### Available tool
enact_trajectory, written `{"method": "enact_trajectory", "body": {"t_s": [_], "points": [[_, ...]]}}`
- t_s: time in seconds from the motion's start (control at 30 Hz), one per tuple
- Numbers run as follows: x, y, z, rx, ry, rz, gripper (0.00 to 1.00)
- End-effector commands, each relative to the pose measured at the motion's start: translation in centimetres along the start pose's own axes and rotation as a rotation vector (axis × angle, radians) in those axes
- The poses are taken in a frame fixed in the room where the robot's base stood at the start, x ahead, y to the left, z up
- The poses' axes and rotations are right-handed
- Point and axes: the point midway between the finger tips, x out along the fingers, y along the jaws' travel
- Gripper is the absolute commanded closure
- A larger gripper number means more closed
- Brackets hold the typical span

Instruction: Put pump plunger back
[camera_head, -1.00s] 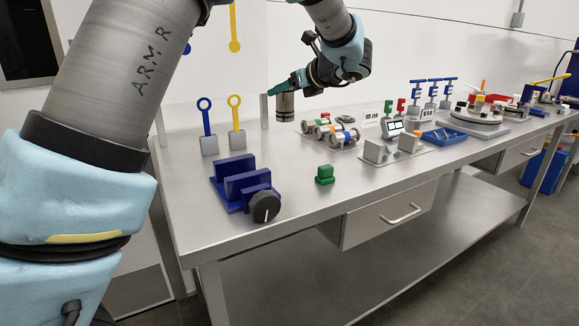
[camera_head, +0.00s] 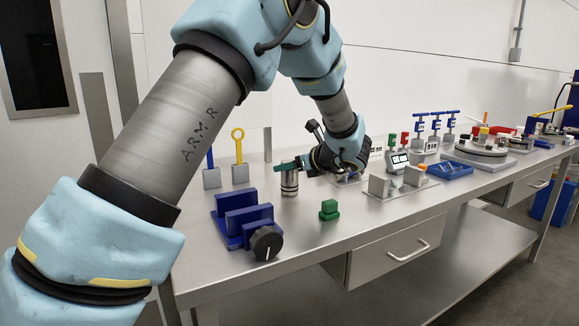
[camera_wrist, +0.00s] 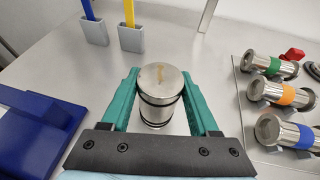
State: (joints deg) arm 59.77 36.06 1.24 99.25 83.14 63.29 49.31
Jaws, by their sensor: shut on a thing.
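The pump plunger, as I take it, is a short metal cylinder (camera_head: 289,183) with dark rings, upright at the left part of the steel bench. My gripper (camera_head: 290,164) is shut on it near its top, with green fingers on both sides. In the wrist view the plunger (camera_wrist: 161,85) sits between the fingers of my gripper (camera_wrist: 160,72), with its round top facing the camera. Its bottom is at or just above the bench; I cannot tell whether it touches. A blue slotted block (camera_head: 245,220) with a black knob (camera_head: 266,243) stands in front and left of it.
Blue and yellow rods stand in grey holders (camera_wrist: 131,39) behind. Banded metal cylinders (camera_wrist: 272,93) lie to the right in the wrist view.

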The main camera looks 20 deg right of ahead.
Motion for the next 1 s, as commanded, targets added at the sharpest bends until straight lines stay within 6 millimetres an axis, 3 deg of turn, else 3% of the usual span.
{"method": "enact_trajectory", "body": {"t_s": [0.33,0.37,0.6,1.0], "points": [[0.16,-0.02,-0.29,-0.002,-0.002,-0.001,1.0],[0.19,0.0,-0.41,-0.001,-0.001,-0.001,0.38],[0.15,0.0,-0.33,-0.001,-0.001,0.0,0.11],[-0.71,-0.06,-0.18,-0.002,-0.001,-0.002,0.09]]}}
